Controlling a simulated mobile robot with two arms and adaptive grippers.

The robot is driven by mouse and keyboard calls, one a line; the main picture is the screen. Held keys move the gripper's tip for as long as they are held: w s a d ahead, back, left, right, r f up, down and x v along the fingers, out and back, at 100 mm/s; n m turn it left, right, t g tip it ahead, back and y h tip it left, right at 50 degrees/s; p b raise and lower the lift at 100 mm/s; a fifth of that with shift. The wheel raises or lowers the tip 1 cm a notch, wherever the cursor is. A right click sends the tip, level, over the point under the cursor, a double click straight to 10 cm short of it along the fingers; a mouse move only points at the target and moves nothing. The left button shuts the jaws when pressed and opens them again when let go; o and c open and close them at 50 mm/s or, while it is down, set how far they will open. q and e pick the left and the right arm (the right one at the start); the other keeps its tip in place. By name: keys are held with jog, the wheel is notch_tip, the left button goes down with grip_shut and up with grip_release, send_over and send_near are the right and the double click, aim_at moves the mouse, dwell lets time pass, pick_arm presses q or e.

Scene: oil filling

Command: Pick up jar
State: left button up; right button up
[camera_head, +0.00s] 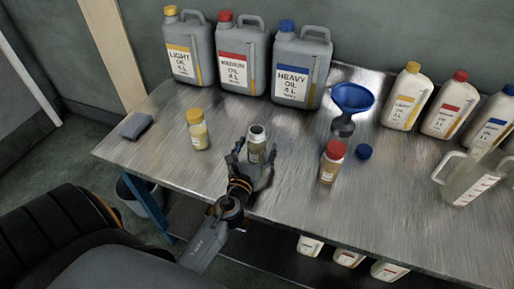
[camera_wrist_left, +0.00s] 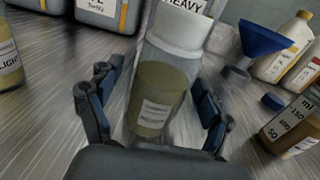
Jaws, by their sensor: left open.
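In the left wrist view the jar (camera_wrist_left: 158,95) holds dark yellowish liquid and sits between the fingers. My left gripper (camera_head: 256,157) is open around the jar, with gaps to the fingers on both sides in the wrist view. A yellow-capped jar (camera_head: 198,130) stands to the left and a red-capped jar (camera_head: 331,162) to the right. A loose blue cap (camera_head: 364,152) lies beside the red-capped jar. My right gripper is not in view.
Large grey cans of light oil (camera_head: 189,50), a red-labelled oil (camera_head: 242,58) and heavy oil (camera_head: 300,68) stand at the back. A blue funnel (camera_head: 351,99) stands behind the red-capped jar. A clear measuring jug (camera_head: 470,180) and white bottles (camera_head: 407,98) are at the right. A grey cloth (camera_head: 137,126) lies left.

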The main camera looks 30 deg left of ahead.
pick_arm(q)
jog(key=shift+c, duration=0.4)
jog(key=c, duration=1.1)
jog(key=shift+c, duration=1)
jog(key=shift+r, duration=0.15)
